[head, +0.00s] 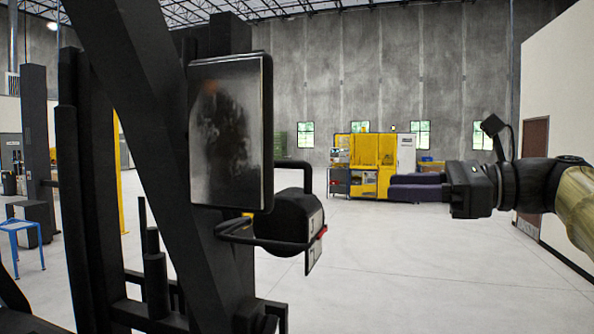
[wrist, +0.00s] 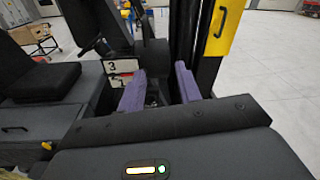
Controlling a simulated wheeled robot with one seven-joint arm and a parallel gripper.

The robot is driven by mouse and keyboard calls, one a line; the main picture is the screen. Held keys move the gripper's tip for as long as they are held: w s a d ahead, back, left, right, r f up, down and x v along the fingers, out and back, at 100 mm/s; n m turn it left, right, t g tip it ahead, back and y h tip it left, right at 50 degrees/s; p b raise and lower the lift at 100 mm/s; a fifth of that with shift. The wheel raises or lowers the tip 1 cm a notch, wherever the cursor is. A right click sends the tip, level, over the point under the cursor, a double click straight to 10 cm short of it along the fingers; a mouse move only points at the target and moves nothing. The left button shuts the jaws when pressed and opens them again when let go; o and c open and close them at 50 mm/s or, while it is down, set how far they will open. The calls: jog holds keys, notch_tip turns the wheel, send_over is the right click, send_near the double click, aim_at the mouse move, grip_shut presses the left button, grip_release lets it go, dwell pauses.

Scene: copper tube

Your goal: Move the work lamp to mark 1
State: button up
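A black rounded housing (head: 291,220) with a bar handle sits on the dark upright frame left of centre in the head view. It may be the work lamp, but I cannot tell for sure. Small pale plates (head: 316,222) are at its right side. In the wrist view, white plates (wrist: 122,66) read 3 and, below, what looks like 1. My gripper (head: 392,188) is at the right of the head view, apart from the housing, pointing left. In the wrist view its two purple fingers (wrist: 160,88) are spread, with nothing visibly held between them.
A large framed panel (head: 230,132) and thick dark beams fill the left of the head view. A yellow machine (head: 372,163) stands far back. A black seat (wrist: 35,68) is at the left of the wrist view. Open floor (head: 400,270) lies below my arm.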

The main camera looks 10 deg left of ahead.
jog(key=s+r, duration=0.1)
jog(key=s+r+g, duration=0.1)
jog(key=r, duration=0.1)
jog(key=shift+d+n+y, duration=0.1)
jog(key=shift+n+y, duration=0.3)
jog(key=shift+w+f, duration=0.1)
jog(key=p, duration=0.4)
send_near(296, 165)
jog(key=shift+g, duration=0.3)
jog(key=a, duration=0.3)
jog(key=w+a, duration=0.1)
jog(key=a, duration=0.5)
jog(key=shift+w, duration=0.15)
jog(key=shift+w+a+p, duration=0.15)
jog(key=shift+a+p, duration=0.15)
jog(key=shift+a, duration=0.35)
jog(key=shift+d, duration=0.1)
